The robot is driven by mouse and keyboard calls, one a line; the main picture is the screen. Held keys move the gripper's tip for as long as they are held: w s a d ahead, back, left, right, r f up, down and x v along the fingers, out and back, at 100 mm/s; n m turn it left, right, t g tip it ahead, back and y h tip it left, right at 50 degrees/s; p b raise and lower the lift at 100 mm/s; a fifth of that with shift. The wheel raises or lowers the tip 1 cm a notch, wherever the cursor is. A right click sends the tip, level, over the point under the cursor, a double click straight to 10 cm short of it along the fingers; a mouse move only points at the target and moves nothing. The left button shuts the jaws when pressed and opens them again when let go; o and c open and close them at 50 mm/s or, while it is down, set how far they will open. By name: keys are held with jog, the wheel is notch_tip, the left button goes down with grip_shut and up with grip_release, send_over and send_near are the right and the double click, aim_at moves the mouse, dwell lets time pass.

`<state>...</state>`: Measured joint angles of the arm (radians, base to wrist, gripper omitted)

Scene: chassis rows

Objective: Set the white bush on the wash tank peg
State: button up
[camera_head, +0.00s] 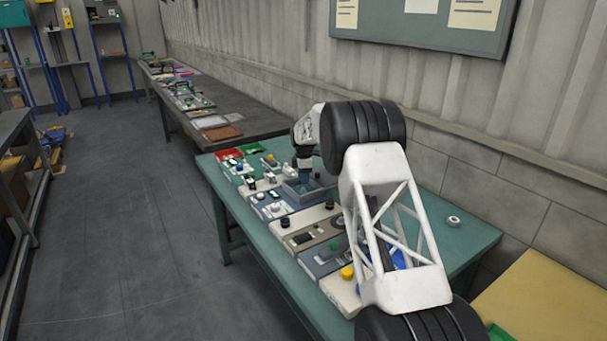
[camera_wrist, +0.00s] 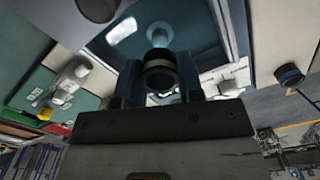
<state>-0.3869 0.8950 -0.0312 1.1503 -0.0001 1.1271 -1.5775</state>
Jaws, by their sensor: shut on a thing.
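My gripper (camera_head: 304,174) is over the blue-grey wash tank (camera_head: 289,196) in the head view. In the wrist view my gripper (camera_wrist: 160,84) is shut on a dark ring-shaped bush (camera_wrist: 160,70); it looks black, not white. The wash tank (camera_wrist: 207,28) shows beyond the fingers, with a round peg (camera_wrist: 159,34) inside it, just past the bush. The bush appears apart from the peg, but the gap is hard to judge. A small white ring (camera_head: 453,221), possibly the white bush, lies alone on the green table at the right.
A row of chassis modules (camera_head: 318,233) with knobs and fittings runs along the green table (camera_head: 470,238) on both sides of the tank. A black knob (camera_wrist: 289,75) stands to the right in the wrist view. The table's right part is mostly clear.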

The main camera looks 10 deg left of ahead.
jog(key=shift+f, duration=2.3)
jog(key=o, duration=1)
jog(key=shift+r, duration=3.85)
jog(key=shift+r, duration=0.15)
notch_tip(320, 180, up, 7)
jog(key=shift+f, duration=0.15)
